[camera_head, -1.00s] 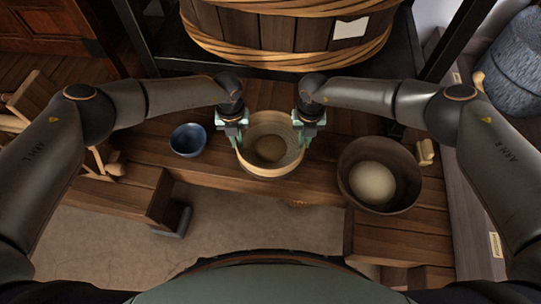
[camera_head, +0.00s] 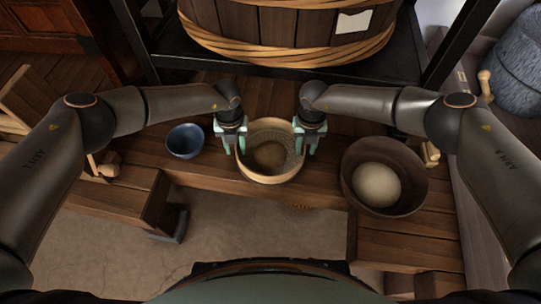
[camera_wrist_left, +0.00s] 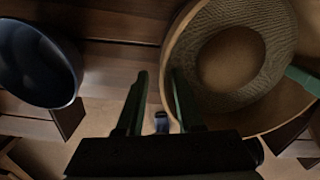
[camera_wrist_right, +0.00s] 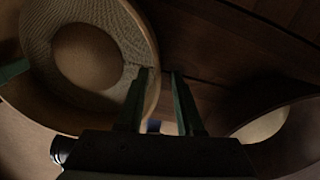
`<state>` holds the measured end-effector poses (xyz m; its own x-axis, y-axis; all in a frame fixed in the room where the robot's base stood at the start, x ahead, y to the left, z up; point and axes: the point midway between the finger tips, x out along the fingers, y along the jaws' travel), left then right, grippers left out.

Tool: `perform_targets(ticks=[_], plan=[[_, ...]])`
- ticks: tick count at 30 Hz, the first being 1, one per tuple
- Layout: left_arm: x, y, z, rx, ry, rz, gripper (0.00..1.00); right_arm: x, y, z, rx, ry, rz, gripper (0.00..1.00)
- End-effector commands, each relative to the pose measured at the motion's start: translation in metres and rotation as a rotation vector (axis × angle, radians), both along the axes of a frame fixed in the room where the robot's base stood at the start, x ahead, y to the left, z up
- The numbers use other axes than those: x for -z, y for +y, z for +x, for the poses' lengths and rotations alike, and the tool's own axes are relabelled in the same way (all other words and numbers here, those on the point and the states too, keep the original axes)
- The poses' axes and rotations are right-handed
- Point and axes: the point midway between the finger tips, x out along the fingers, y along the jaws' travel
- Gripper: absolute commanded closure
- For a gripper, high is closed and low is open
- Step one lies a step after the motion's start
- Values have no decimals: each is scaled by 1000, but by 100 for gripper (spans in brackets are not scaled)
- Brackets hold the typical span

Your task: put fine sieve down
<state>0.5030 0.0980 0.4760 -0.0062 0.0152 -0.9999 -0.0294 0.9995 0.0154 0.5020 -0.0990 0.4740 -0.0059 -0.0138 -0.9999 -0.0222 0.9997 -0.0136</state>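The fine sieve (camera_head: 247,168), a round pale wooden hoop with grey mesh and a brown round middle, is level at the bench's centre. Whether its underside touches the bench is hard to tell. My left gripper (camera_head: 236,150) is at its left rim, with one finger inside and one outside. The left wrist view shows its fingers (camera_wrist_left: 160,75) apart, with a gap beside the wall. My right gripper (camera_head: 306,149) straddles the right rim likewise; the right wrist view shows its fingers (camera_wrist_right: 159,73) apart too. Both grippers look open.
A blue bowl (camera_head: 185,141) stands left of the sieve on the wooden bench (camera_head: 215,180). A large dark bowl (camera_head: 410,199) with pale contents stands to the right. A big wooden tub (camera_head: 270,25) rises behind. Bare bench shows between the sieve and each bowl.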

Motion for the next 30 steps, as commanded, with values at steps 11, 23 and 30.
perform_targets(ticks=[11, 23, 30], plan=[[-33, -2, 1, 2, -3, -5, 64, 0, 3, -1, -2, 0, 5, 64], [-109, -2, 1, -1, -2, -2, 64, 0, 3, -1, -2, 0, 6, 64], [-120, -2, 1, 0, 0, 0, 64, -9, 3, 0, -2, -1, 6, 64]])
